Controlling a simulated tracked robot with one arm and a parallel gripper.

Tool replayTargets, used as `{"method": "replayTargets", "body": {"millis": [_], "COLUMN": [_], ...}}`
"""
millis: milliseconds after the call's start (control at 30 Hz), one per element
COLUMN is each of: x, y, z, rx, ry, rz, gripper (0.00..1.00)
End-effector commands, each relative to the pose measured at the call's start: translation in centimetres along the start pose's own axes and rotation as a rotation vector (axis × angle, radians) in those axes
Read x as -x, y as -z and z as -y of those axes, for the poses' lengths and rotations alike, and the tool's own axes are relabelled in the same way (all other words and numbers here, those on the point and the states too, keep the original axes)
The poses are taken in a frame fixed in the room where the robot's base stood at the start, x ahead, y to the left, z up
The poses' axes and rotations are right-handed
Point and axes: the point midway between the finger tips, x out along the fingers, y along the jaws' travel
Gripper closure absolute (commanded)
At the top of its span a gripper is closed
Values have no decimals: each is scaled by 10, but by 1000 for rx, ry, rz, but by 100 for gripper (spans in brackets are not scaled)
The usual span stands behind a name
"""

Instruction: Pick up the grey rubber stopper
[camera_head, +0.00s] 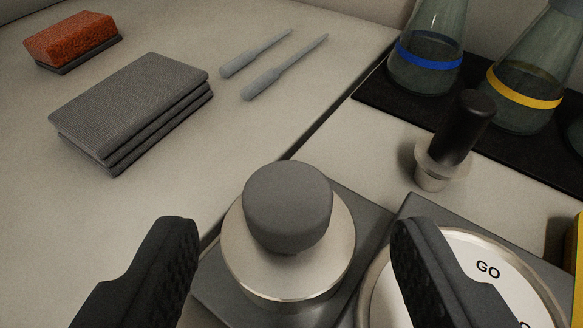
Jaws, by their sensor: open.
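My gripper (295,270) is open and empty, with its two black ribbed fingers at the bottom left and bottom right. A tapered light-grey plug (433,177) with a flange and a black upright grip (464,127) stands right of centre. A rounded grey knob (287,205) on a round metal disc (240,262) appears between the fingers. I cannot tell how high the fingers are above it.
Flasks with blue (428,62) and yellow (528,88) bands stand on a black mat (375,91). Folded grey cloths (135,100), an orange sponge (70,36) and two grey pipettes (285,70) lie at the back left.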

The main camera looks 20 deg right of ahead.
Motion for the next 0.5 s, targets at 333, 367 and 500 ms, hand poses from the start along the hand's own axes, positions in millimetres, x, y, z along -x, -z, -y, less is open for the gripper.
{"method": "replayTargets", "body": {"millis": [333, 367, 500], "x": [-21, -25, -44], "y": [-5, -6, -5], "z": [1, 2, 3], "rx": [2, 2, 1], "ry": [0, -1, 0], "rz": [3, 4, 0], "gripper": [43, 43, 43]}}
